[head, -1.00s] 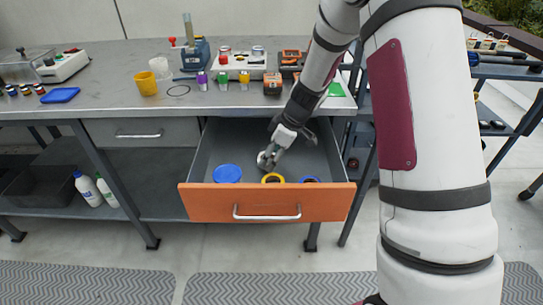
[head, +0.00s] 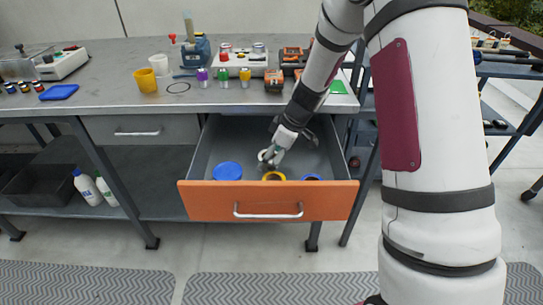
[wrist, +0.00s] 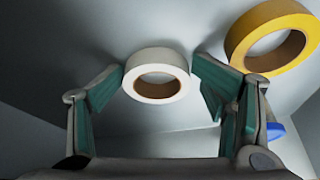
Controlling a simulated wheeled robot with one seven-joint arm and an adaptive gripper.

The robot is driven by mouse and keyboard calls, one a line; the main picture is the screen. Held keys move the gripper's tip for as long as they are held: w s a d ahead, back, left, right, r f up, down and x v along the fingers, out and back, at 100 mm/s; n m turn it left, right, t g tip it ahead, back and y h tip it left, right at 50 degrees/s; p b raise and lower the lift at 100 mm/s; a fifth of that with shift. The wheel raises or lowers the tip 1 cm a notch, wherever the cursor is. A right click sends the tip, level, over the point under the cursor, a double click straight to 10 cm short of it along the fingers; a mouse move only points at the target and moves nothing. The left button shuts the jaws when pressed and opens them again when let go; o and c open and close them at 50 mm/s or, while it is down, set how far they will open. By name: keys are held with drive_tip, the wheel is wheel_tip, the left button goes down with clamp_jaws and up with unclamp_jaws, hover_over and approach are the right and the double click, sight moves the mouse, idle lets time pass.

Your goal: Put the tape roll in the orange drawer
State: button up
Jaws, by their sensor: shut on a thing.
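The white tape roll (wrist: 157,59) is held between the teal-padded fingertips of my gripper (wrist: 158,76), its core hole facing the wrist camera. In the head view my gripper (head: 268,158) is over the inside of the open orange drawer (head: 205,203), at its middle. The tape there is small and partly hidden by the fingers. I cannot tell whether it touches the drawer floor.
A yellow roll (wrist: 238,40) lies close to the right finger; it also shows behind the drawer front (head: 273,176). A round blue thing (head: 228,171) is left in the drawer, another blue ring (head: 311,177) right. The tabletop (head: 120,95) overhangs the drawer's back.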

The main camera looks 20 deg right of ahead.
drive_tip(key=shift+d, duration=0.2)
drive_tip(key=shift+r+p, duration=0.7)
drive_tip(key=shift+p, duration=0.35)
drive_tip(key=s+r+m+p, duration=0.1)
drive_tip(key=s+r, duration=0.3)
drive_tip(key=r, duration=0.5)
drive_tip(key=s+r+p, duration=0.1)
drive_tip(key=s+r, duration=0.3)
drive_tip(key=r, duration=0.5)
drive_tip(key=s+a+r+m+g, duration=0.1)
drive_tip(key=s+r+m, duration=0.15)
drive_tip(key=s, duration=0.25)
drive_tip(key=s+a+r+m, duration=0.1)
drive_tip(key=s+r, duration=0.2)
drive_tip(key=s, duration=0.3)
drive_tip(key=s+d+m+h, duration=0.1)
drive_tip(key=s+m+h, duration=0.2)
drive_tip(key=s, duration=1.8)
drive_tip(key=r+m, duration=0.1)
drive_tip(key=m, duration=0.2)
drive_tip(key=shift+s+d+h, duration=0.2)
drive_tip(key=shift+d+h, duration=0.1)
drive_tip(key=shift+d, duration=0.05)
drive_tip(key=shift+m, duration=0.25)
